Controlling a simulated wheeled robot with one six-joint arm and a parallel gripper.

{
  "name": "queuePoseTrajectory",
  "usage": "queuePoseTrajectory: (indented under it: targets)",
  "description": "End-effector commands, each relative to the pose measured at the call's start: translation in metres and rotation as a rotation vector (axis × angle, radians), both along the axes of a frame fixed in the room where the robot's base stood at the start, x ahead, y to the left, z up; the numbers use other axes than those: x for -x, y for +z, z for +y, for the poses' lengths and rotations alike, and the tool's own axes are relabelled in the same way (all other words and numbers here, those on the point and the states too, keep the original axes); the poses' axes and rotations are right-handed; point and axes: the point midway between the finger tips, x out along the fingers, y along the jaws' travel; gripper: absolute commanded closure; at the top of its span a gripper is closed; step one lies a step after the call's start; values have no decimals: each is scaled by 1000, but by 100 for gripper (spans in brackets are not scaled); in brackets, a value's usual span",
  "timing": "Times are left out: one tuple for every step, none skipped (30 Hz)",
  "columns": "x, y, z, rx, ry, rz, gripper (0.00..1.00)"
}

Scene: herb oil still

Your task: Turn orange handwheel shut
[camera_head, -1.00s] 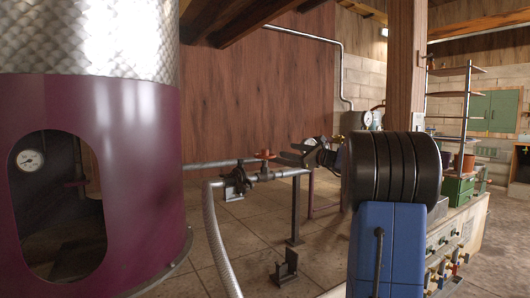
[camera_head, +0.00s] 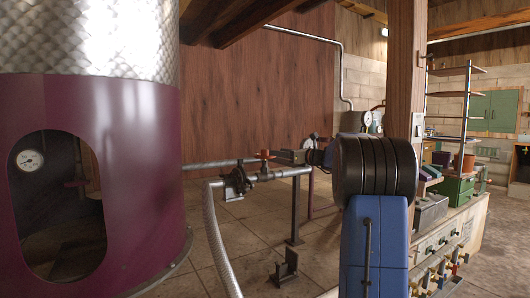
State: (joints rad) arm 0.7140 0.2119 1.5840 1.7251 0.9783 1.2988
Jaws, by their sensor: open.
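The orange handwheel (camera_head: 264,154) is small in the head view. It sits on top of a valve on the horizontal grey pipe (camera_head: 280,174), left of the picture's middle. My gripper (camera_head: 284,157) is just right of the handwheel, at about its height, and points left toward it. Its jaws are seen edge-on, so the gap between them is hidden; they are open and nothing shows in them. I cannot tell whether they touch the wheel's rim or stay apart from it.
A dark pump-like fitting (camera_head: 238,181) with a braided hose (camera_head: 217,240) stands left of the valve. A pipe post (camera_head: 295,210) stands below it. The large purple still (camera_head: 135,180) fills the left. A bench (camera_head: 450,235) with taps is at the right. Some floor is clear in front.

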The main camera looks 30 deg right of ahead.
Motion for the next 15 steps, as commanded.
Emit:
queuePoseTrajectory:
  targets:
    - [-10,-1,3,0,2,0,54]
    - [-15,-1,4,0,2,0,54]
    - [-22,-1,6,0,2,0,54]
    - [-27,0,7,0,2,0,54]
    - [-32,0,9,1,2,0,54]
    - [-39,-1,10,0,2,0,54]
    - [-44,-1,12,0,2,0,54]
    - [-49,-1,13,1,2,0,54]
    - [-55,0,15,1,2,0,54]
    - [-60,-1,16,0,1,0,54]
    - [-65,-1,17,0,1,0,54]
    - [-70,-1,18,0,1,0,54]
    - [-74,0,19,0,1,0,54]
    - [-77,0,20,0,1,0,54]
    - [-81,0,21,0,1,0,54]
